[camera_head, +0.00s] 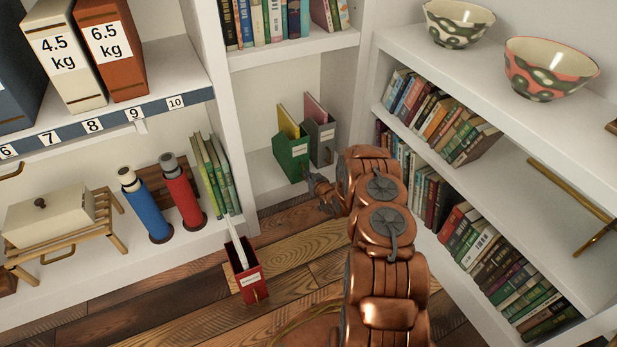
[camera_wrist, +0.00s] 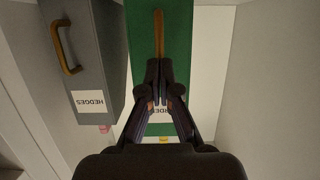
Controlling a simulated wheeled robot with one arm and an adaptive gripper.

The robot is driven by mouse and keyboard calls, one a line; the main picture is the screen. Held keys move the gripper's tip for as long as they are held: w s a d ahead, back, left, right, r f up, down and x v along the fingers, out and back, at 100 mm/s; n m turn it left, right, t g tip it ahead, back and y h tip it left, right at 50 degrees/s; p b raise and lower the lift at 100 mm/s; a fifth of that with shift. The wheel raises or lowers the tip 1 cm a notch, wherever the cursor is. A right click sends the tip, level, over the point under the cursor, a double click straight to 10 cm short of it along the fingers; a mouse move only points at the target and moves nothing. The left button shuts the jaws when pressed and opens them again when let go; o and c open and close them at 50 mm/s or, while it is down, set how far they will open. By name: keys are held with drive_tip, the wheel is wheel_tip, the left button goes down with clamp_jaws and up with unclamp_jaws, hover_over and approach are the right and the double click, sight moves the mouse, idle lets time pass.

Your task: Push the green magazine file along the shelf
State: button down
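The green magazine file (camera_head: 291,158) stands upright on the low shelf in the back corner, with yellow contents sticking up. In the wrist view its green front (camera_wrist: 182,45) fills the middle, with a narrow brass handle (camera_wrist: 158,32) and a white label partly hidden by my fingers. My gripper (camera_head: 312,182) is low in front of the file. In the wrist view its fingertips (camera_wrist: 160,66) are together over the file's front, by the handle's end. I see nothing held. I cannot tell whether they touch the file.
A grey magazine file (camera_head: 321,142) stands close beside the green one, to its right; it shows left in the wrist view (camera_wrist: 85,50). White shelf walls enclose both. A red file (camera_head: 246,275) stands at lower left. A bookcase (camera_head: 392,112) is on the right.

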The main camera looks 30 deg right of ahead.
drive_tip(key=shift+w+d, duration=0.15)
drive_tip(key=shift+w, duration=1.4)
drive_tip(key=shift+s, duration=0.15)
drive_tip(key=s+p, duration=0.1)
drive_tip(key=s, duration=0.3)
idle(0.4)
drive_tip(key=shift+w, duration=0.1)
